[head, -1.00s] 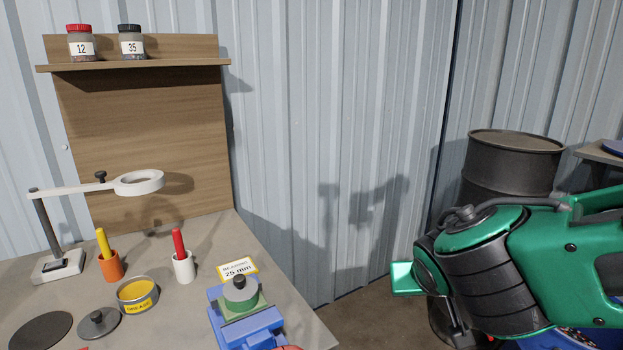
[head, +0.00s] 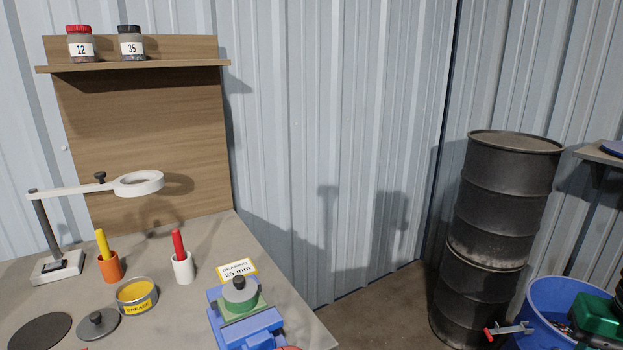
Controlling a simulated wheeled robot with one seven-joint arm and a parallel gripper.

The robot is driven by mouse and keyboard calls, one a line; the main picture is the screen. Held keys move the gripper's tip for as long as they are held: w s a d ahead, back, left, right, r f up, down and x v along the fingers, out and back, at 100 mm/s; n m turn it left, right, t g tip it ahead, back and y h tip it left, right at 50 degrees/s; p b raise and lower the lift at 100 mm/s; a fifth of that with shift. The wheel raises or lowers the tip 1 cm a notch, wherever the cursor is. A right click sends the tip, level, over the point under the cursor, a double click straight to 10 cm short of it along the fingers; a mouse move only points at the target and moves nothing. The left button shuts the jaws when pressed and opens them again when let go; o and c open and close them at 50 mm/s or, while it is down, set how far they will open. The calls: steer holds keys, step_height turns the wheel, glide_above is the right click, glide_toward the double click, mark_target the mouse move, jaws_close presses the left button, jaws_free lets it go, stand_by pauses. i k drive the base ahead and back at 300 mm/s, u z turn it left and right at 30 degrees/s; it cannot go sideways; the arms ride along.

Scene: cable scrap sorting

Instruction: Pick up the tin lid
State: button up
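The tin lid (head: 98,325) is a round grey disc with a dark knob. It lies flat on the bench at the lower left, beside the open yellow grease tin (head: 137,296), with a small part near the frame's bottom edge. A similar grey disc with a dark knob (head: 240,289) sits on a green piece in the blue vise (head: 246,330). My gripper is not in view, so its state and what it holds are hidden.
A dark flat disc (head: 40,332) lies left of the lid. An orange cup (head: 110,266), a white cup (head: 182,267) and a stand with a white ring (head: 138,183) stand behind. Black drums (head: 500,215) and a blue bin (head: 560,290) are at the right.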

mark_target(99, 324)
steer(key=u, duration=1.25)
steer(key=k, duration=0.65)
steer(key=u, duration=0.35)
steer(key=i, duration=0.5)
steer(key=z, duration=0.05)
